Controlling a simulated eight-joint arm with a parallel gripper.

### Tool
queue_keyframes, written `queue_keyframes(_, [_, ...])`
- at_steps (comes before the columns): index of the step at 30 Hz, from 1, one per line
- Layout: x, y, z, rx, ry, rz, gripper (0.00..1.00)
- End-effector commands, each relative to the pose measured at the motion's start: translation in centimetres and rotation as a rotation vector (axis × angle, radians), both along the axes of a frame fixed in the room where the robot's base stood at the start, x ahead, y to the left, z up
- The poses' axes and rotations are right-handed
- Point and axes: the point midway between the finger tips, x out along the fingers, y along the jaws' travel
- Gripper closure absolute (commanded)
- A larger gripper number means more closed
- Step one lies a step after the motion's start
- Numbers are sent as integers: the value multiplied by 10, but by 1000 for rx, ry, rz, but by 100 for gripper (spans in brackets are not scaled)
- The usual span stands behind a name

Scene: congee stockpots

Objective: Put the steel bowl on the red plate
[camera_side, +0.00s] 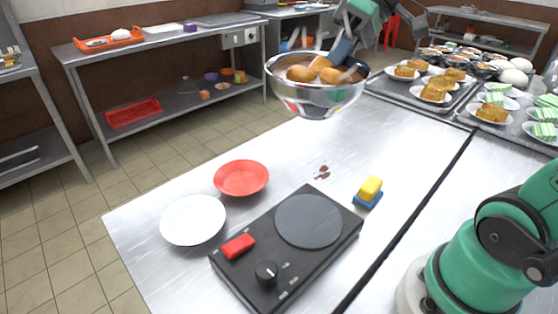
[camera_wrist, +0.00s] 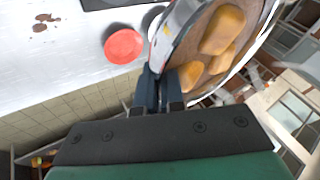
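The steel bowl (camera_side: 318,92) holds several brown, egg-like pieces and is up in the air above the far side of the steel table. My gripper (camera_side: 340,50) is shut on the bowl's rim; in the wrist view my gripper (camera_wrist: 160,92) pinches the near edge of the bowl (camera_wrist: 178,38). The bowl looks about level in the side view. The red plate (camera_side: 241,178) lies empty on the table, in front of and to the left of the bowl in the side view. It also shows in the wrist view (camera_wrist: 123,46), apart from the bowl.
A white plate (camera_side: 193,220) lies beside the red plate. A black hot plate (camera_side: 289,245) with a red block on it stands to the right. A yellow and blue sponge (camera_side: 369,191) and brown spots (camera_side: 322,172) are on the table. Trays of food plates (camera_side: 433,97) fill the back right.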

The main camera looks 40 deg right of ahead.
Motion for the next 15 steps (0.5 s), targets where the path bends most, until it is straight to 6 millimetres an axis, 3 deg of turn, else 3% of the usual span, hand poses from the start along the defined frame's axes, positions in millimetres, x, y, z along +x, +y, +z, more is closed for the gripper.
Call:
queue_keyframes(8, [71, -6, -11, 1, 1, 38, 100])
queue_keyframes(15, [134, -2, -44, 1, 2, 73, 100])
